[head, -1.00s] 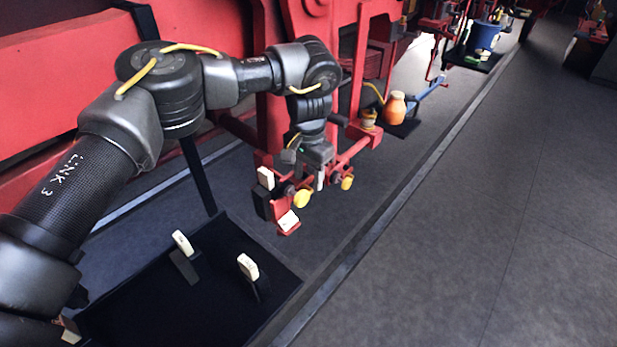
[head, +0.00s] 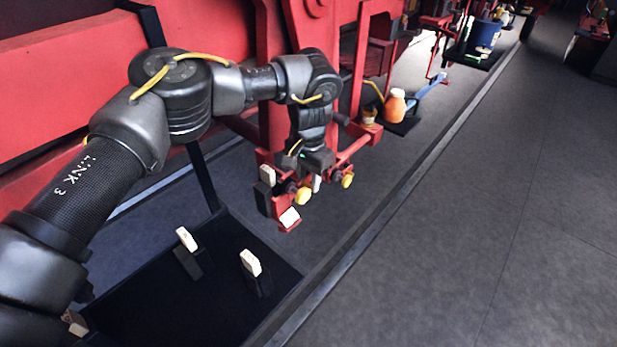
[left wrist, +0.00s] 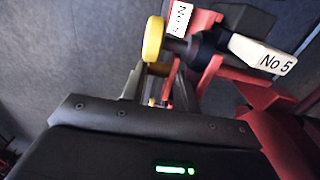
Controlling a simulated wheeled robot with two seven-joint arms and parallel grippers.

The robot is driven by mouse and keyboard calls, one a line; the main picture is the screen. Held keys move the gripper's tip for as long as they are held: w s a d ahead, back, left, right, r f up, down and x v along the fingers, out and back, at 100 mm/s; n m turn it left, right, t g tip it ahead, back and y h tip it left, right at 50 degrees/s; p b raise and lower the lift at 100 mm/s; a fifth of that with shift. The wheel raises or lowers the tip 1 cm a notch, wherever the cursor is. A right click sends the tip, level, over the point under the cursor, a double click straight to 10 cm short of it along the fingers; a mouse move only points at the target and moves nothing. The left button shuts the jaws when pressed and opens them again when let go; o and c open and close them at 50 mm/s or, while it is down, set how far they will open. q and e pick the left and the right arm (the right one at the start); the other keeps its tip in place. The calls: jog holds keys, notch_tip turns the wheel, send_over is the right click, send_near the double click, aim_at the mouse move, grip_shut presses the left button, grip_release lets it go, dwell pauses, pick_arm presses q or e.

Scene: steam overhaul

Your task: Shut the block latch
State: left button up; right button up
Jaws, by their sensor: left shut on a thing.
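The red block bracket (head: 287,226) stands low beside the red frame, with a yellow knob (head: 303,196) and a second yellow knob (head: 347,180) to its right. My left gripper (head: 316,184) points down between the two knobs and is shut on a part of the latch there. The held part is mostly hidden by the gripper. In the left wrist view, the near yellow knob (left wrist: 154,39) is at top centre on a dark pin, beside red bars and a white "No 5" tag (left wrist: 264,55). My right gripper is out of view.
A black tray (head: 215,310) with upright white-tagged pieces lies at lower left. An orange jug (head: 394,106) stands beyond the bracket, with a blue-handled item (head: 430,84) beside it. The grey floor (head: 480,210) on the right is clear.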

pick_arm(q)
jog(key=shift+s+d+r+p, duration=0.1)
jog(key=shift+d+r+p, duration=0.1)
jog(key=shift+p, duration=0.5)
jog(key=shift+f+g+y+p, duration=0.15)
jog(key=shift+g+y+p, duration=0.2)
jog(key=shift+g, duration=0.15)
jog(key=o, duration=0.8)
jog(key=shift+d, duration=0.1)
jog(key=shift+r, duration=0.3)
jog(key=r, duration=0.7)
jog(key=w+d+r+b, duration=0.1)
jog(key=r, duration=0.2)
jog(key=shift+r, duration=0.15)
jog(key=shift+a, duration=0.1)
